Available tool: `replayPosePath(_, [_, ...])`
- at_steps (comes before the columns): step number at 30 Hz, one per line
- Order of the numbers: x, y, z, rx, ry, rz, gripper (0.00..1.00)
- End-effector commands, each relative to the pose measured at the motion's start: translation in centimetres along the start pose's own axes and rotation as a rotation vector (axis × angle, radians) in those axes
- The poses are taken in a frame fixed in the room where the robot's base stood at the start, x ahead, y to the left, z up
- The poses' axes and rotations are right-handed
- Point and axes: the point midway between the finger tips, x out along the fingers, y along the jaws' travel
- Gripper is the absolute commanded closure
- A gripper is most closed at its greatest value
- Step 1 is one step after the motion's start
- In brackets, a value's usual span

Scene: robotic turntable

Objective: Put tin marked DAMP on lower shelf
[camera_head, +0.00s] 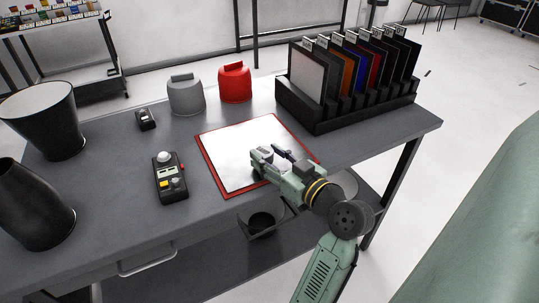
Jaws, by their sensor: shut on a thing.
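My gripper (272,160) is over the right front part of a white panel with a red edge (226,170) on the table. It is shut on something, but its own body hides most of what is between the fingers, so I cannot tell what. No DAMP marking is readable anywhere. A grey canister (186,97) and a red canister (235,84) stand at the table's back edge, both apart from my gripper. The lower shelf (200,265) shows below the tabletop, partly hidden by the table's front and my arm.
A black rack (320,119) of coloured panels stands at the back right. Two dark open vessels (45,120) (35,210) stand at the left. A button box (169,180) and a small device (146,119) lie between. A black open container (262,224) shows below the table's front edge.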

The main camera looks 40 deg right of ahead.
Motion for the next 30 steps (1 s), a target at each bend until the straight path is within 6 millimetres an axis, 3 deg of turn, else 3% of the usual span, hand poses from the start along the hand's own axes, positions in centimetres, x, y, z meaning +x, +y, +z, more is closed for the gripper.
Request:
replayPosePath(4, [0.0,0.0,0.5,-0.001,0.0,0.0,0.86])
replayPosePath(5, [0.0,0.0,0.5,0.0,0.0,0.0,0.58])
replayPosePath(13, [0.0,0.0,0.3,0.0,0.0,0.0,0.4])
replayPosePath(26, [-0.1,0.0,-0.5,0.0,0.0,0.0,0.38])
replayPosePath(30, [-2.5,0.1,0.2,-0.002,0.002,0.005,0.38])
